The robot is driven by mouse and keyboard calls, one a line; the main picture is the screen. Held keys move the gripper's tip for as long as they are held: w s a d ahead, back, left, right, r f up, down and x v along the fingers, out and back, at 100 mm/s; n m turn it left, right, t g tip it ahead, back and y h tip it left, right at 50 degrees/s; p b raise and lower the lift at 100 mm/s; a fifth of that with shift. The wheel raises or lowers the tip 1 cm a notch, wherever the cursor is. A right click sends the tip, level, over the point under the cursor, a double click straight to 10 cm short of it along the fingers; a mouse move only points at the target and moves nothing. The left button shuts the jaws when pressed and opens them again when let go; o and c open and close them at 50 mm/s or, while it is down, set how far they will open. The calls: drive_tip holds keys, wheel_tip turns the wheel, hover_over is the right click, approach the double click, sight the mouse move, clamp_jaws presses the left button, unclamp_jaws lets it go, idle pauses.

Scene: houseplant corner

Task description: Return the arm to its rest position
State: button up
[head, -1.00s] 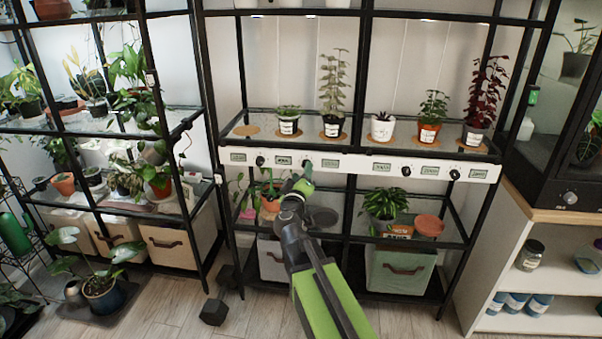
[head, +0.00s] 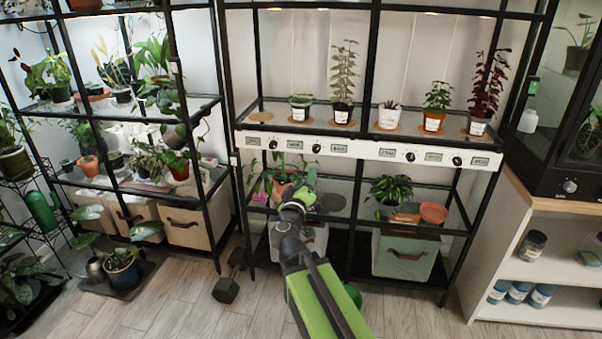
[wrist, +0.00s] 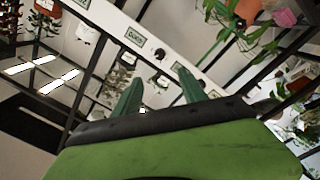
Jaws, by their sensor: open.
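My gripper (head: 302,197) is at the end of my green and dark grey arm, low in the middle of the head view. It shows in front of the lower shelf of the middle rack. In the wrist view its two green fingers (wrist: 158,92) stand apart with nothing between them. The white control strip (head: 375,151) with knobs and small green displays lies beyond and above the gripper in the head view. I cannot tell the exact gap between gripper and shelf.
Several small pots stand on cork discs on the upper shelf (head: 258,117). Below are a leafy plant (head: 390,187), an orange pot (head: 433,213) and a green bin (head: 404,257). A white cabinet (head: 492,215) stands right.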

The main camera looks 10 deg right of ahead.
drive_tip(key=s+d+f+m+g+h, duration=0.1)
drive_tip(key=s+d+f+m+g, duration=0.35)
drive_tip(key=d+f, duration=0.3)
drive_tip(key=s+d+f+m+g+h, duration=0.1)
drive_tip(key=s+d+f+m+g, duration=0.25)
drive_tip(key=d+f+g, duration=0.35)
drive_tip(key=s+a+f+n+g+y, duration=0.1)
drive_tip(key=s+a+f+g+y, duration=0.4)
drive_tip(key=s+a+f+y, duration=0.45)
drive_tip(key=s+a+r+p, duration=0.1)
drive_tip(key=s+r+p, duration=0.1)
drive_tip(key=r+p, duration=1.1)
drive_tip(key=s+a+r+n+p, duration=0.1)
drive_tip(key=s+r+p, duration=0.1)
drive_tip(key=r+p, duration=1.1)
drive_tip(key=shift+r+g+h+p, duration=0.25)
drive_tip(key=shift+g+h+p, duration=0.15)
drive_tip(key=shift+p, duration=0.25)
drive_tip(key=shift+a+f, duration=0.1)
drive_tip(key=shift+a, duration=0.05)
